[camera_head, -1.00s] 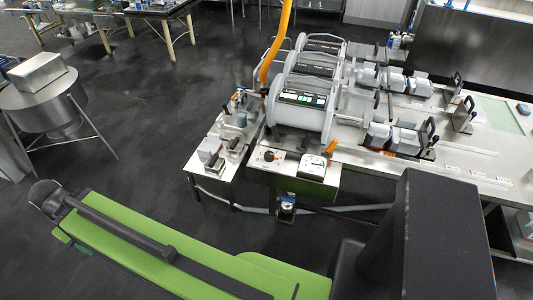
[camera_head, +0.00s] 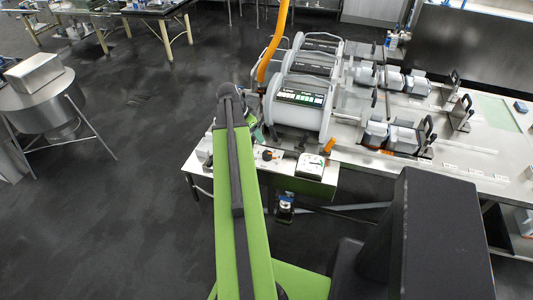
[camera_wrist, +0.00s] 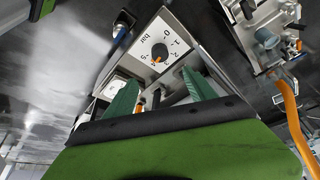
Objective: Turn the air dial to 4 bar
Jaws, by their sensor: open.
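The air dial (camera_wrist: 159,51) is a round black knob on a white plate printed with numbers and "bar" in the wrist view. A small orange mark on its lower edge faces the 3 and 4 side; its exact reading is too small to tell. In the head view the dial (camera_head: 267,155) sits on the front panel, just right of my arm. My gripper (camera_wrist: 160,92) is open, its two green fingers apart and empty. The dial appears between and beyond the fingertips; I see no contact.
A white gauge (camera_head: 310,166) stands right of the dial, with an orange handle (camera_head: 329,146) behind it. A grey press drum (camera_head: 298,103) stands behind the panel. An orange hose (camera_head: 272,50) rises at its left.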

